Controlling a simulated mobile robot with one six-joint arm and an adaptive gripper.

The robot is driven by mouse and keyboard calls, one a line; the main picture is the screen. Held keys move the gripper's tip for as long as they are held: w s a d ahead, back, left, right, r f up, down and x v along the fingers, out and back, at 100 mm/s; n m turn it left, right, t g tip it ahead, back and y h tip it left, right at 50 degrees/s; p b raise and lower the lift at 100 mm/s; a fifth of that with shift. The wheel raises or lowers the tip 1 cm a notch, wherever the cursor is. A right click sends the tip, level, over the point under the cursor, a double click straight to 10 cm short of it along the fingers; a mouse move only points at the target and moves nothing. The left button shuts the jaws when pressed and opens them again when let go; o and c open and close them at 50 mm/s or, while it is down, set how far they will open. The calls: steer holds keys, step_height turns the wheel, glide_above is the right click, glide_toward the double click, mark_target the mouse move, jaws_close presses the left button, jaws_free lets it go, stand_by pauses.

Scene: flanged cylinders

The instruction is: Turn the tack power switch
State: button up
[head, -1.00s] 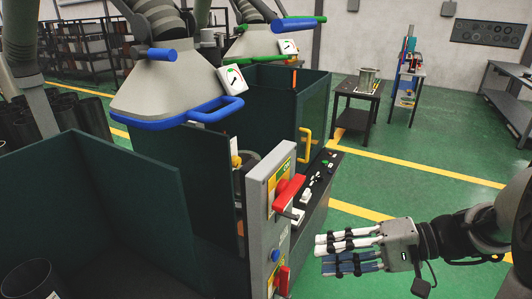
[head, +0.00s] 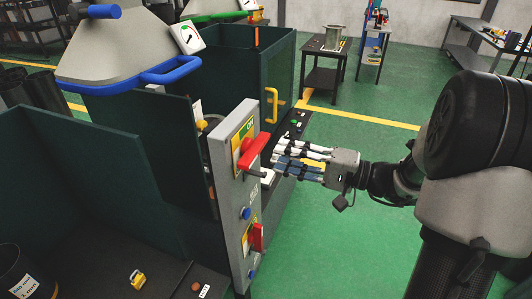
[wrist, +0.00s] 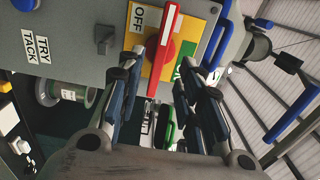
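The upper red switch handle (head: 254,150) sits on a yellow plate on the grey control panel (head: 230,185). In the wrist view the red handle (wrist: 164,38) lies in front of the yellow plate, with an OFF label on one side and a green label on the other. A "TRY TACK" label (wrist: 36,46) is on the same panel, beside a small dark knob (wrist: 104,38). My gripper (head: 279,155) is open and empty, just right of the upper handle. In the wrist view my gripper (wrist: 165,68) has its fingers spread, with the handle between them in the picture; contact is not clear.
A second red switch (head: 257,237) and blue buttons sit lower on the panel. Dark green booth walls (head: 75,170) stand left and behind. A black ledge (head: 292,125) with small controls lies behind my fingers. Green floor (head: 340,240) is clear at the right.

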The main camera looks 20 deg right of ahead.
mark_target(260, 151)
steer(key=x, duration=0.5)
steer(key=shift+w+a, duration=0.2)
steer(key=shift+a, duration=0.05)
steer(key=shift+c, duration=0.4)
jaws_close()
